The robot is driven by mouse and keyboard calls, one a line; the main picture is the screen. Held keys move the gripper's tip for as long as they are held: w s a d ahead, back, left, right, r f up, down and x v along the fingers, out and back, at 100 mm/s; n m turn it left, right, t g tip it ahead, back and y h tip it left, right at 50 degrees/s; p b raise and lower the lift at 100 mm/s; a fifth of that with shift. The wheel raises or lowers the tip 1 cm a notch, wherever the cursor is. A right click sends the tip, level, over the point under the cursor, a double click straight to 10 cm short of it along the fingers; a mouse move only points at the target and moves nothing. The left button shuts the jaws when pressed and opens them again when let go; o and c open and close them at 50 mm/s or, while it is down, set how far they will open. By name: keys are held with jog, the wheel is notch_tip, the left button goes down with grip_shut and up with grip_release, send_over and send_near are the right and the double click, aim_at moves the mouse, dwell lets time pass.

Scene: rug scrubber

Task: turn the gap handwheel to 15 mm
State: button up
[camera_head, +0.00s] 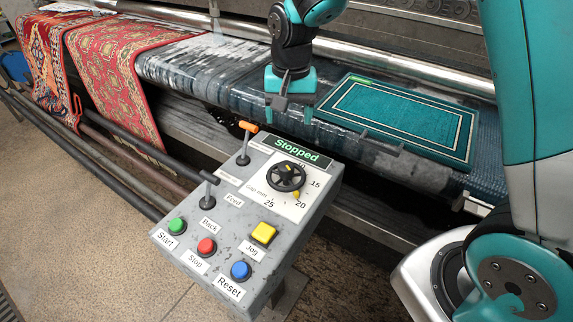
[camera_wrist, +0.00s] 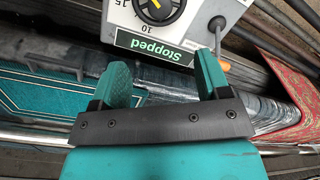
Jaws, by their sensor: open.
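The gap handwheel (camera_head: 286,176) is a small black wheel on the grey control box, on a white dial marked 15, 20 and 25. A yellow part at its lower right rim lies near the 20 mark. In the wrist view the handwheel (camera_wrist: 157,9) is partly cut off at the top edge, with a yellow part showing. My gripper (camera_head: 291,108) is open and empty, above the belt behind the box, apart from the wheel. In the wrist view my gripper (camera_wrist: 160,70) has its two teal fingers spread, with the "Stopped" display beyond them.
The control box carries green (camera_head: 177,225), red (camera_head: 207,246), blue (camera_head: 241,270) and yellow (camera_head: 263,233) buttons. An orange-tipped lever (camera_head: 246,138) and a black-tipped lever (camera_head: 208,190) stand left of the wheel. A teal rug (camera_head: 402,115) lies on the belt; red rugs (camera_head: 115,65) hang at left.

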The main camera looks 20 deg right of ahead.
aim_at(286, 165)
jog(key=f, duration=1)
jog(key=f+p, duration=0.1)
jog(key=f, duration=0.4)
jog(key=shift+a+f, duration=0.3)
jog(key=shift+f, duration=0.05)
jog(key=shift+c, duration=0.3)
jog(key=c, duration=0.9)
